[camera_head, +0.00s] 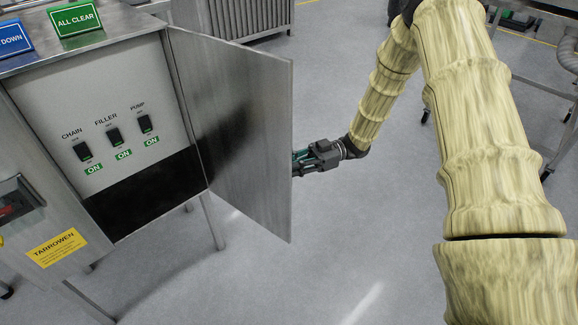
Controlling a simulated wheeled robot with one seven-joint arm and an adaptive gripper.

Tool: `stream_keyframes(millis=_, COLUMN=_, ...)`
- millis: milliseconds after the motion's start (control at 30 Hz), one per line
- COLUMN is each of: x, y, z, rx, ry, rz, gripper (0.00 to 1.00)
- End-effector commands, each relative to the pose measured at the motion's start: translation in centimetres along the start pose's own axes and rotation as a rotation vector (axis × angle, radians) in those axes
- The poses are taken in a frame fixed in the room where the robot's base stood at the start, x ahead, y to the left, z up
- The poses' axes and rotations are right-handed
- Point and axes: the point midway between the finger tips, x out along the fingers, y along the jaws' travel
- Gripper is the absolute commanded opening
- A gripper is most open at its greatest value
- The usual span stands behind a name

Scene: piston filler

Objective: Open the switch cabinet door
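The switch cabinet (125,95) stands at the left with its front open. Its metal door (240,130) is hinged on the right side of the opening and stands swung wide out toward the right. Inside, three black switches labelled CHAIN, FILLER and PUMP (145,124) show on a light panel, each with a green ON label. My gripper (300,160) is at the door's free edge, about mid-height. Its fingertips are partly hidden by the door, so I cannot tell whether they touch it or how far they are apart.
Signs reading ALL CLEAR (75,20) and DOWN (12,38) stand on the cabinet top. A box with a red part (14,200) sits at the left edge, near a yellow TARROWEN label (57,248). The grey floor (330,260) right of the door is clear.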

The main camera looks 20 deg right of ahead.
Motion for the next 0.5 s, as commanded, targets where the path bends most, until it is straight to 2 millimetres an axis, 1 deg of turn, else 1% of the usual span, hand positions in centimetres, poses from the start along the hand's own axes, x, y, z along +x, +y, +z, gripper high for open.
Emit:
stream_keyframes(millis=33, x=0.01, y=0.02, z=0.00, rx=0.000, ry=0.000, rz=0.000, gripper=0.29)
stream_keyframes(millis=67, x=0.03, y=0.03, z=-0.01, rx=-0.001, ry=0.000, rz=0.000, gripper=0.32)
stream_keyframes(millis=367, x=0.12, y=0.13, z=-0.04, rx=-0.002, ry=0.000, rz=-0.001, gripper=0.32)
stream_keyframes(millis=500, x=-0.67, y=0.15, z=-0.04, rx=-0.003, ry=0.001, rz=0.000, gripper=0.32)
